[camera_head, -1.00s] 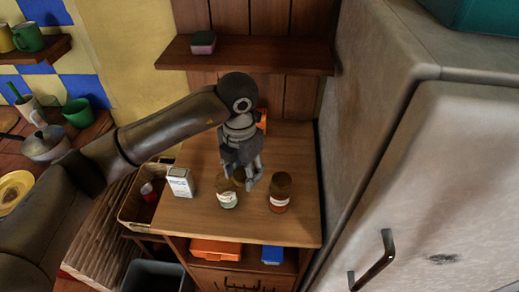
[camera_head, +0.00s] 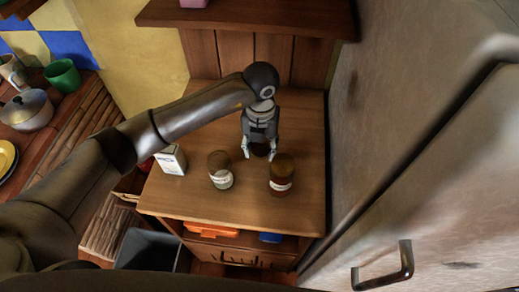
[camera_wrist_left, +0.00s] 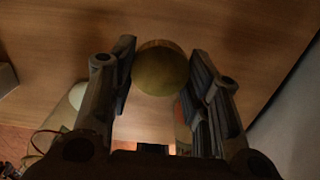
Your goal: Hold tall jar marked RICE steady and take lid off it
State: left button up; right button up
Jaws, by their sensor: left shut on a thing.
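My left gripper (camera_head: 260,152) is shut on a small round olive-brown thing (camera_head: 261,150), which looks like a lid. It shows between the fingers in the left wrist view (camera_wrist_left: 160,72). Two labelled jars stand upright on the wooden counter (camera_head: 225,205): a left jar with an olive-brown upper part and pale label (camera_head: 220,170), and a right jar with reddish contents (camera_head: 282,175). The gripper is behind and between them. The lettering is too small to read, so I cannot tell which is marked RICE. My right gripper is not in view.
A white box (camera_head: 172,160) stands left of the jars. The fridge (camera_head: 420,150) closes off the right side. A wooden shelf (camera_head: 245,14) is above the back. The counter in front of the jars is clear.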

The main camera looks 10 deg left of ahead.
aim_at(261, 149)
pick_arm(q)
notch_tip(261, 149, down, 3)
jog(key=shift+d+f+p, duration=0.1)
jog(key=shift+f+p, duration=0.05)
jog(key=shift+p, duration=0.25)
jog(key=shift+f, duration=0.3)
jog(key=o, duration=1.1)
jog(key=shift+o, duration=0.2)
jog(key=shift+r, duration=0.15)
